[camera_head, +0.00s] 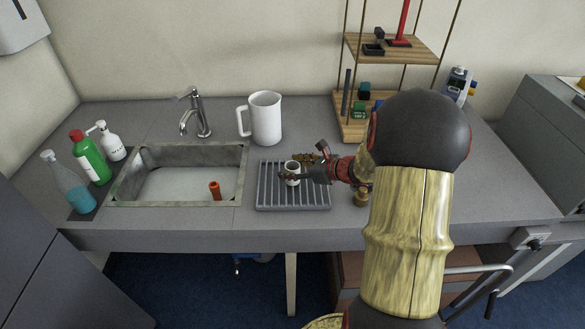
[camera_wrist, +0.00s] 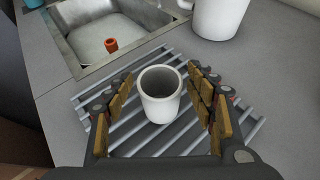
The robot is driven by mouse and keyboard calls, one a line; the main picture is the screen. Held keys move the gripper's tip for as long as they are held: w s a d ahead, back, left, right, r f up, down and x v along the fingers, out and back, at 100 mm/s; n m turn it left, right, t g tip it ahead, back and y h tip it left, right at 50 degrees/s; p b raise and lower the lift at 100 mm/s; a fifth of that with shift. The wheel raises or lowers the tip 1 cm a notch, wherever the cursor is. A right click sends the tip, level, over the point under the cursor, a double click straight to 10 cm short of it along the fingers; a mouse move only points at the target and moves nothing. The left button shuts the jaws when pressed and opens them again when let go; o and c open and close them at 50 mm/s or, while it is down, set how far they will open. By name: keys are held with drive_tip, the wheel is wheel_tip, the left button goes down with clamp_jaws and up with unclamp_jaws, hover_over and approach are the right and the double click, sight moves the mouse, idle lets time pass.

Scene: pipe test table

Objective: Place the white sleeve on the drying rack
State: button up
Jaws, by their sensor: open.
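The white sleeve (camera_head: 292,178) is a short, open-topped white cylinder standing upright on the grey ribbed drying rack (camera_head: 268,200). In the wrist view the sleeve (camera_wrist: 160,94) stands on the bars of the rack (camera_wrist: 156,148). My gripper (camera_head: 300,172) is at the sleeve. In the wrist view its fingers (camera_wrist: 160,90) are spread, one on each side of the sleeve, with visible gaps between pads and sleeve. The sleeve's underside is hidden.
A sink (camera_head: 125,186) with an orange-red piece (camera_head: 215,190) inside lies left of the rack. A white pitcher (camera_head: 266,118) stands behind. Bottles (camera_head: 90,157) stand at far left. A wooden shelf (camera_head: 352,128) stands at the back right.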

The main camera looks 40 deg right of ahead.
drive_tip(key=shift+s+d+r+p, duration=0.15)
drive_tip(key=shift+s+r+p, duration=0.1)
drive_tip(key=shift+r+p, duration=0.1)
drive_tip(key=p+v, duration=0.3)
drive_tip(key=v, duration=0.8)
drive_tip(key=s+a+r+n+g+y, duration=0.1)
drive_tip(key=a+r+n+g, duration=0.2)
drive_tip(key=a+n, duration=0.6)
drive_tip(key=s+a+r+n+g+y, duration=0.25)
drive_tip(key=a+n, duration=0.25)
drive_tip(key=a, duration=0.7)
drive_tip(key=s+a+r+n+h, duration=0.3)
drive_tip(key=s+n, duration=0.3)
drive_tip(key=n, duration=0.3)
drive_tip(key=s+a+r+n+h, duration=0.3)
drive_tip(key=s+a+r+n, duration=0.1)
drive_tip(key=n, duration=0.6)
drive_tip(key=shift+s+a+r+g, duration=0.3)
drive_tip(key=shift+s+a, duration=0.3)
drive_tip(key=shift+s, duration=0.3)
